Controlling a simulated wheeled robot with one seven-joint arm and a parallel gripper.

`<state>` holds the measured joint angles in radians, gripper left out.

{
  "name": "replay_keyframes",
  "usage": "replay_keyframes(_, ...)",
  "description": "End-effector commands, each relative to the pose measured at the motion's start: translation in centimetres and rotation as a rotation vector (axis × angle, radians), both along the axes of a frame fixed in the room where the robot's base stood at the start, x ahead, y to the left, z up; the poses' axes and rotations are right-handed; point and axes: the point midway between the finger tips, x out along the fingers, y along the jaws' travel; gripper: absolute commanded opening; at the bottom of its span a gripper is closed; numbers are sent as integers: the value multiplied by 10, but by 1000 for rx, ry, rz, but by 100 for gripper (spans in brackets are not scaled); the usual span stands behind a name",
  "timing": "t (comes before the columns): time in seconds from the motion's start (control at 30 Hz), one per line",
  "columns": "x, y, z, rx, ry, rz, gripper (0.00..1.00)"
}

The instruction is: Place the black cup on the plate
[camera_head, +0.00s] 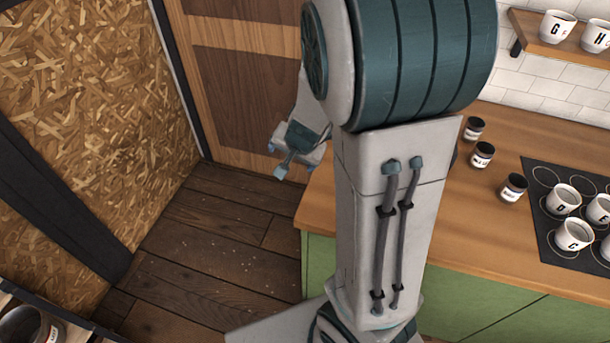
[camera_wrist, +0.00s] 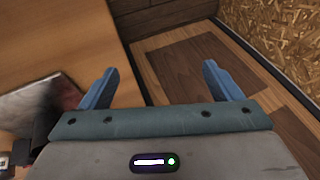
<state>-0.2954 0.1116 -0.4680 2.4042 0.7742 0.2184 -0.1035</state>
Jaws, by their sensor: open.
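I make out neither a black cup nor a plate for certain in either view. My gripper (camera_head: 300,152) hangs past the left end of the wooden counter in the head view, partly hidden by my arm. In the wrist view my gripper (camera_wrist: 160,84) has its two blue fingers wide apart, with nothing between them. A dark object (camera_wrist: 42,125) shows at the left of the wrist view beside the gripper body; I cannot tell what it is. My arm covers the left part of the counter in the head view.
The wooden counter (camera_head: 545,130) holds several small dark jars (camera_head: 483,155) and a black mat (camera_head: 536,176) with white lettered cups (camera_head: 573,234). More white cups (camera_head: 557,27) stand on a wall shelf (camera_head: 555,48). The floor (camera_head: 215,250) left of the counter is clear.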

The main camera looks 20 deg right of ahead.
Motion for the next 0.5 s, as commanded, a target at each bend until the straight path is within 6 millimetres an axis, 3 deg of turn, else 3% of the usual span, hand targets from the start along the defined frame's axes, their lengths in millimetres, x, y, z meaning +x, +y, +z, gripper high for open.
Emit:
replay_keyframes(0.03,-7,11,16,23,-13,63,85)
replay_keyframes(0.23,-50,47,67,29,-17,332,85)
replay_keyframes(0.5,-126,57,114,-145,30,610,85)
